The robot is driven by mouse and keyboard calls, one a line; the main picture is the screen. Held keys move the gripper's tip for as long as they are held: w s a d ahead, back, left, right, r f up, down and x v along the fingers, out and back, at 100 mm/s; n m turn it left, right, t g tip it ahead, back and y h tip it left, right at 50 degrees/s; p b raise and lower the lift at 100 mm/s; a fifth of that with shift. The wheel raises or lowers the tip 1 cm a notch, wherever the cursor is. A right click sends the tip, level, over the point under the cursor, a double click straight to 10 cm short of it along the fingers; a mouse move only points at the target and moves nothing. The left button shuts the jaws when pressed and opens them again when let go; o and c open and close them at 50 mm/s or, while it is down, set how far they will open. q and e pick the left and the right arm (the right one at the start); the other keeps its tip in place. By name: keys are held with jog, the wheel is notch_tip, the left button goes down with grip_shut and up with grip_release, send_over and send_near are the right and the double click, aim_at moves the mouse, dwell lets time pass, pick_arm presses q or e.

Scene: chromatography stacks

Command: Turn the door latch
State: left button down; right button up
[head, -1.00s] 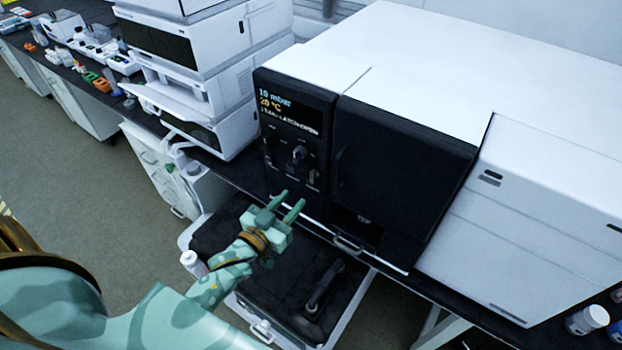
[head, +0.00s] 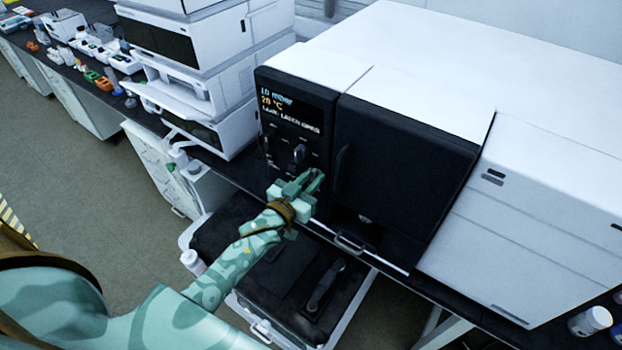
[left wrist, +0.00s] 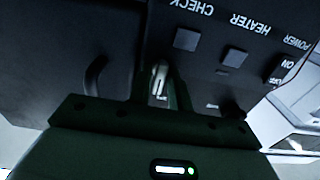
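The black cabinet door (head: 400,160) is closed, with the dark control panel (head: 295,100) to its left. My left gripper (head: 312,178) is at the lower part of that panel, left of the door's handle. In the left wrist view, a pale metal latch lever (left wrist: 160,78) stands between my two dark fingers. The fingers are drawn close in on both sides of it. In the head view, my gripper hides the latch. My right gripper is in neither view.
The curved door handle (head: 340,165) is close on the right. A black case (head: 285,290) lies below. White stacked instruments (head: 205,80) stand to the left.

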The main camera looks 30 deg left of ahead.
pick_arm(q)
jog(key=shift+m, duration=0.3)
jog(key=m, duration=0.3)
jog(key=shift+d+m, duration=0.1)
jog(key=shift+m, duration=0.2)
jog(key=shift+d+f+m+b, duration=0.15)
jog(key=shift+m+b, duration=0.7)
jog(key=shift+m, duration=2.55)
jog(key=shift+a+f+m+b, duration=0.1)
jog(key=shift+m+b, duration=0.7)
jog(key=shift+m, duration=2.6)
jog(key=c, duration=1.5)
grip_release()
